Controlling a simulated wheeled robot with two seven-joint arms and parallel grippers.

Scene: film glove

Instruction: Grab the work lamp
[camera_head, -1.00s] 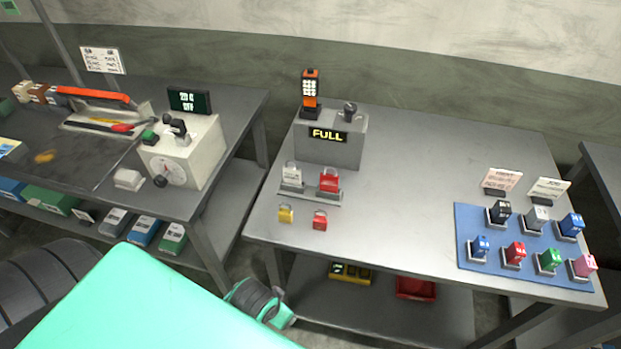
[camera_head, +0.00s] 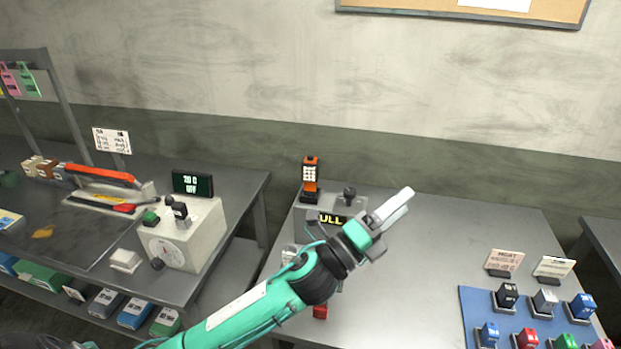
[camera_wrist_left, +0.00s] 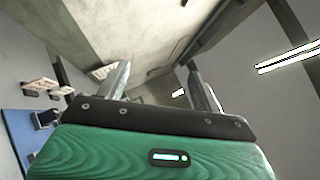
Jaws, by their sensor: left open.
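The work lamp (camera_head: 310,178) is orange and black with a lit white panel. It stands upright at the back left of the right-hand table, on or against a grey box whose display (camera_head: 338,219) is partly covered by my arm. My left gripper (camera_head: 395,210) is in front and to the right of the lamp, pointing up and right, apart from it. In the left wrist view its two fingers (camera_wrist_left: 160,90) are spread with nothing between them. The lamp does not show in that view. My right gripper is in neither view.
A white device (camera_head: 200,232) with a dial sits on the left bench. The middle of the right table (camera_head: 440,250) is clear.

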